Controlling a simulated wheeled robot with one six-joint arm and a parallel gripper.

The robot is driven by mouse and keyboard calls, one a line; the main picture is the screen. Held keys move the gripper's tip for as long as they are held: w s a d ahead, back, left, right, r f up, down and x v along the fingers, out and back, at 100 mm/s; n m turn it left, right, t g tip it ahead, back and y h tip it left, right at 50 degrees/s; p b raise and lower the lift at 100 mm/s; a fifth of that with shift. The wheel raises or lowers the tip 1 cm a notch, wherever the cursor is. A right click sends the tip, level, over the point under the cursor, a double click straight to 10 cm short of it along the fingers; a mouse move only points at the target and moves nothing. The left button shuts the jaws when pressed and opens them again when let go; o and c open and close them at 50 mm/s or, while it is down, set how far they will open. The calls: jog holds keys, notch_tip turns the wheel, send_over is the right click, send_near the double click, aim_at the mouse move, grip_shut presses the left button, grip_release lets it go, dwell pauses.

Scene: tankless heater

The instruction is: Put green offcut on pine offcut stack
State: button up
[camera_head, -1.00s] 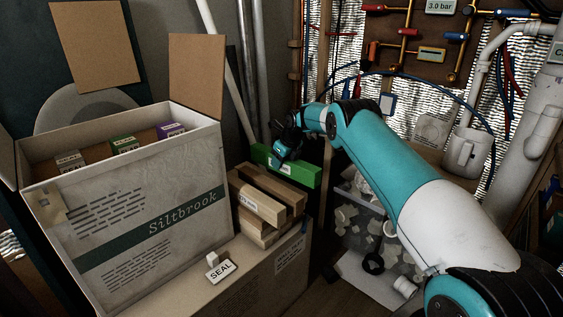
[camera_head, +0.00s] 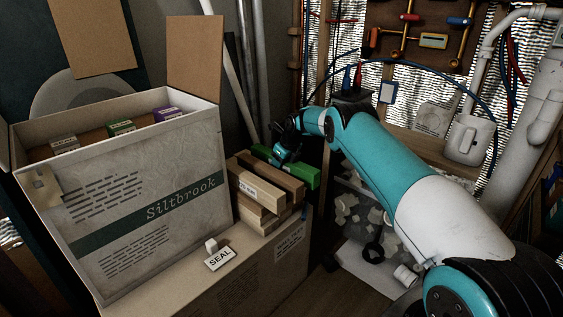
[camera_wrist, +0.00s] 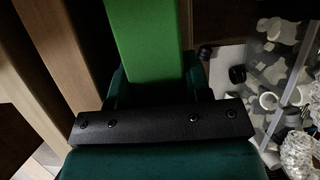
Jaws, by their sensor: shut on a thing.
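The green offcut (camera_head: 306,176) is a long green block at the back right of the pine offcut stack (camera_head: 258,190). It runs roughly along the top pine pieces, which partly hide it in the head view. My gripper (camera_head: 281,160) is shut on it from above. In the wrist view the green offcut (camera_wrist: 147,40) reaches up from between my dark fingers, with pine pieces (camera_wrist: 62,50) close on its left. I cannot tell whether it touches the stack.
A large Siltbrook carton (camera_head: 130,220) holding small boxes stands at left. A clear bin of scraps (camera_head: 352,215) sits below right. Pipes rise behind.

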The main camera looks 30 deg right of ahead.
jog(key=shift+f+b, duration=0.35)
jog(key=shift+f, duration=0.05)
dwell(0.4)
jog(key=o, duration=1.2)
jog(key=shift+f, duration=0.1)
jog(key=p+v, duration=0.3)
jog(key=v, duration=1.4)
jog(key=shift+r, duration=0.25)
